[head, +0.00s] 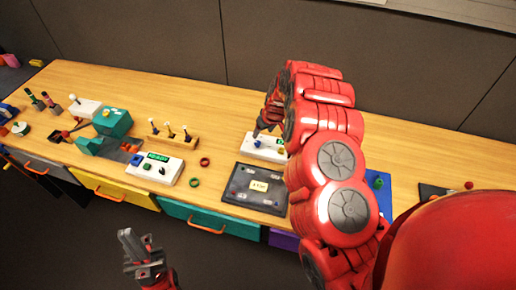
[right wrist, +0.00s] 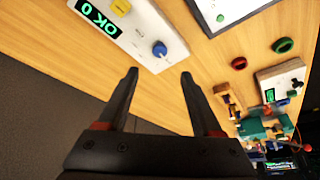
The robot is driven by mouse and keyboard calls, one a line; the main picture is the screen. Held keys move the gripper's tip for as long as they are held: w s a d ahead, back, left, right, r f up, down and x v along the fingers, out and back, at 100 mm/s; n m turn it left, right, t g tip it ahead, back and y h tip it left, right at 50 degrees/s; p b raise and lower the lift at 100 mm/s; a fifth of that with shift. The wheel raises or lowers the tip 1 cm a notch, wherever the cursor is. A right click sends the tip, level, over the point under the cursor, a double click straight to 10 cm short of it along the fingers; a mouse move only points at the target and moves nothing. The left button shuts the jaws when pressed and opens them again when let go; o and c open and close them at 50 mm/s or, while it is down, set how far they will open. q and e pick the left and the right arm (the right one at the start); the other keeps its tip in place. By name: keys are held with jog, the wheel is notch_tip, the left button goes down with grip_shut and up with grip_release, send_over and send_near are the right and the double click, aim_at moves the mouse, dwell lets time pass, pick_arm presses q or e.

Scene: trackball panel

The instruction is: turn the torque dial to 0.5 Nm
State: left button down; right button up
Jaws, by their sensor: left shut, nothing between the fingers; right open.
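A white panel (head: 250,152) lies near the back of the bench, partly hidden by my right arm. I cannot read the small labels, so I cannot tell which is the torque dial. My right gripper (right wrist: 160,74) is open and empty, its fingertips apart from the blue dial, which shows just beyond the gap between them. My left gripper (head: 140,250) is shut and empty, in front of the bench.
Another white panel (head: 157,168) with a green display stands to the left. A dark tablet-like board (head: 238,193) lies at the front edge. Red (head: 204,162) and green (head: 195,183) rings lie between them. A lever block (head: 173,140) and teal device (head: 112,121) are further left.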

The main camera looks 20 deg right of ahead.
jog(key=b, duration=0.5)
send_near(258, 143)
jog(key=x, duration=0.2)
jog(key=shift+w+a+f, duration=0.1)
jog(key=shift+w+f, duration=0.05)
jog(key=shift+f, duration=0.2)
jog(key=shift+w+p, duration=0.15)
jog(key=shift+p, duration=0.3)
jog(key=x, duration=0.2)
jog(key=shift+f+p, duration=0.3)
jog(key=shift+f, duration=0.05)
jog(key=shift+w+f, duration=0.4)
jog(key=shift+f, duration=0.15)
jog(key=shift+w+f, duration=0.15)
jog(key=shift+f, duration=0.35)
jog(key=shift+a, duration=0.1)
grip_shut()
